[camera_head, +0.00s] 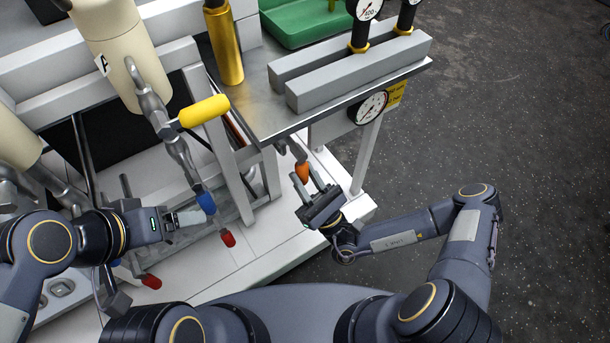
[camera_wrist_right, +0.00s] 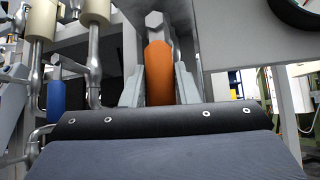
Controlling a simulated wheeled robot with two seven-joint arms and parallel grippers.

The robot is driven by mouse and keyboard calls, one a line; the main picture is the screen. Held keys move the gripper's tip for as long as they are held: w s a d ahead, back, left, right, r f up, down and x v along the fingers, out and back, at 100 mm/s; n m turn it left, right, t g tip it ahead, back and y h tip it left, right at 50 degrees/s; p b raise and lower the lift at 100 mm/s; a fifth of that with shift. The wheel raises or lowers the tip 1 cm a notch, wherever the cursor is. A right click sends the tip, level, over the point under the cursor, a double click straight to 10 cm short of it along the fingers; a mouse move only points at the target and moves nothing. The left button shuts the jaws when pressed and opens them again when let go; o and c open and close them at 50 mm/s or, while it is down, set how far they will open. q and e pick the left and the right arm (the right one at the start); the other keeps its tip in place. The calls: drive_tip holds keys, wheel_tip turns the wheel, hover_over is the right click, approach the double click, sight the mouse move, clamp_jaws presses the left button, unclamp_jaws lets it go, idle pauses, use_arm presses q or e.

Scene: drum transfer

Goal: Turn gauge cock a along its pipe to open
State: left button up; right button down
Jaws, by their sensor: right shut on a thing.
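An orange cock handle (camera_head: 302,172) hangs from a grey fitting (camera_head: 292,149) under the front edge of the metal worktop, left of the round gauge. My right gripper (camera_head: 309,181) is at this handle, with its fingers on either side. In the right wrist view the orange handle (camera_wrist_right: 159,78) stands upright between the two fingers, below a hexagonal grey end. The right gripper is shut on it. My left gripper (camera_head: 188,217) is close to a blue handle (camera_head: 206,203) at the left; whether it touches it or is shut I cannot tell.
A gauge (camera_head: 372,107) hangs at the worktop's (camera_head: 262,102) front edge. A yellow handle (camera_head: 204,111) juts out below a cream vessel (camera_head: 111,50). Red handles (camera_head: 227,238) sit low near the left gripper. Open floor (camera_head: 500,120) lies to the right.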

drive_tip(key=c, duration=1.1)
unclamp_jaws()
drive_tip(key=shift+s+f, duration=0.1)
drive_tip(key=v, duration=0.7)
drive_tip(key=shift+s+d+f, duration=0.15)
drive_tip(key=shift+f, duration=0.1)
